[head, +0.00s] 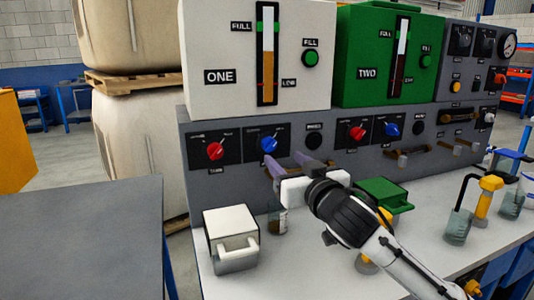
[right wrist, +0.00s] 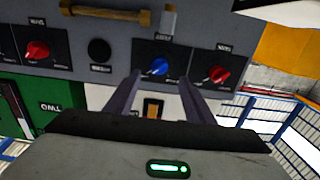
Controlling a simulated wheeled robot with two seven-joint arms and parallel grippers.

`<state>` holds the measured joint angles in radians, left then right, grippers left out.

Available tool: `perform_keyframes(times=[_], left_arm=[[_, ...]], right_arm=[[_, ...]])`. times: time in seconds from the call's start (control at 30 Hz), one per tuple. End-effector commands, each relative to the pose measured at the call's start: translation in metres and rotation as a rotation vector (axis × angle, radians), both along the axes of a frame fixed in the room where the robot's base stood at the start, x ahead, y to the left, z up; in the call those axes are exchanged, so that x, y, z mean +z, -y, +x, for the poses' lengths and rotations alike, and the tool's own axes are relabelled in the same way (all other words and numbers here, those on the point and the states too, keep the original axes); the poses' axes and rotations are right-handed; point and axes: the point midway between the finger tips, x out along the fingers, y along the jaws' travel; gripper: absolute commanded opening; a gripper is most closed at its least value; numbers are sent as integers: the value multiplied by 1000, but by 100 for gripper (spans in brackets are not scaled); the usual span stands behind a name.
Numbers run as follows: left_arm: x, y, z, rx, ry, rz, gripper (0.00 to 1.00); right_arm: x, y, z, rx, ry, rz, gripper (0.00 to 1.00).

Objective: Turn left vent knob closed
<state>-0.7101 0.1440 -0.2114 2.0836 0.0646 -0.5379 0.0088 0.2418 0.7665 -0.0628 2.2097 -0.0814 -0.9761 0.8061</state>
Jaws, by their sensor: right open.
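The left pair of knobs on the grey panel is a red knob (head: 215,151) and a blue knob (head: 268,145), each on a black plate; their small labels are too blurred to read. My right gripper (head: 283,160) is open and empty, its two purple-grey fingers pointing at the panel just below and right of the blue knob in the head view. In the right wrist view, which is upside down, the blue knob (right wrist: 157,68) shows between the fingertips (right wrist: 159,77), and the red knob (right wrist: 218,73) lies to their right. Contact cannot be told. My left gripper is not in view.
A second red knob (head: 357,134) and blue knob (head: 392,129) sit further right, past a black button (head: 313,137). White box ONE (head: 210,40) and green box TWO (head: 350,60) stand above. A white lidded box (head: 231,232) and a green box (head: 384,193) stand on the worktop.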

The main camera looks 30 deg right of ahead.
Motion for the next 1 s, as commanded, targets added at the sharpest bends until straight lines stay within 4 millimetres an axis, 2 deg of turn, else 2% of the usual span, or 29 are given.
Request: perform_keyframes(times=[0.3, 0.5, 0.9, 1.0], left_arm=[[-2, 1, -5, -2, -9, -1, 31], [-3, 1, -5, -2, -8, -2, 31], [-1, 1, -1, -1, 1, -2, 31], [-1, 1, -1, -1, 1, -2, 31]], right_arm=[[2, 14, 58, -2, 0, 1, 49], [1, 20, 81, -1, -1, 0, 49], [0, 21, 87, 0, -2, -1, 49], [0, 21, 87, 0, -2, -1, 32]])
